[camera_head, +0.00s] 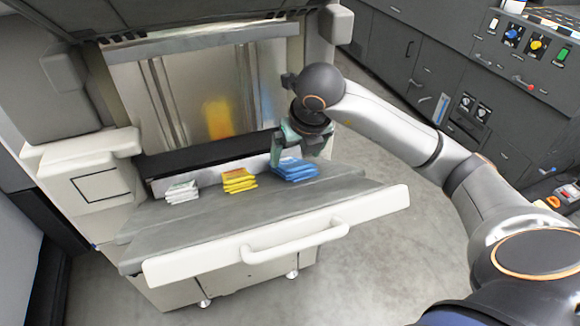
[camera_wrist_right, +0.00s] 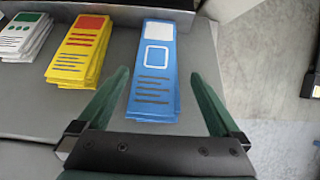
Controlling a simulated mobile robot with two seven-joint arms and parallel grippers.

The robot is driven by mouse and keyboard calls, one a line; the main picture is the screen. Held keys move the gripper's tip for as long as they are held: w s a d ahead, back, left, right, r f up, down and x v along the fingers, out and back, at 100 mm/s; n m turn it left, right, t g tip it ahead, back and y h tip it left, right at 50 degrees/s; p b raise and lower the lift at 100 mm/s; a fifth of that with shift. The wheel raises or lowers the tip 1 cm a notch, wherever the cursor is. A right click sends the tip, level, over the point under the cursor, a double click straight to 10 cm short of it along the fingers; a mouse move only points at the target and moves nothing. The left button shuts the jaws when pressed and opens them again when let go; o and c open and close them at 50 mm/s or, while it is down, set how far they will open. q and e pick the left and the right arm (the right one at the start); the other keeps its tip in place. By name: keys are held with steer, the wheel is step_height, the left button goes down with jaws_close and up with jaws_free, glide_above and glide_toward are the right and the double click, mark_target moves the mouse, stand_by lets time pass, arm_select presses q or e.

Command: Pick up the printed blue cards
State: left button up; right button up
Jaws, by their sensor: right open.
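A stack of printed blue cards (camera_head: 295,169) lies on the right part of the grey shelf of the machine. It also shows in the right wrist view (camera_wrist_right: 155,75), with white boxes and dark lines printed on it. My right gripper (camera_head: 297,147) is just above and behind the blue stack. In the right wrist view its green fingers (camera_wrist_right: 160,82) are spread, one to each side of the near part of the stack, with nothing held. Whether the fingers reach down to the shelf is unclear. My left gripper is in neither view.
A yellow card stack (camera_head: 239,180) lies left of the blue one, and a white card stack (camera_head: 181,192) lies farther left. The grey shelf (camera_head: 230,217) is clear in front of the stacks. A pale front panel with a handle (camera_head: 295,240) edges it. Dark control cabinets (camera_head: 440,60) stand at right.

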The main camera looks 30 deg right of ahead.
mark_target(291, 162)
steer(key=x, duration=0.5)
steer(key=shift+w+a, duration=0.15)
steer(key=shift+w, duration=0.1)
steer(key=c, duration=1.5)
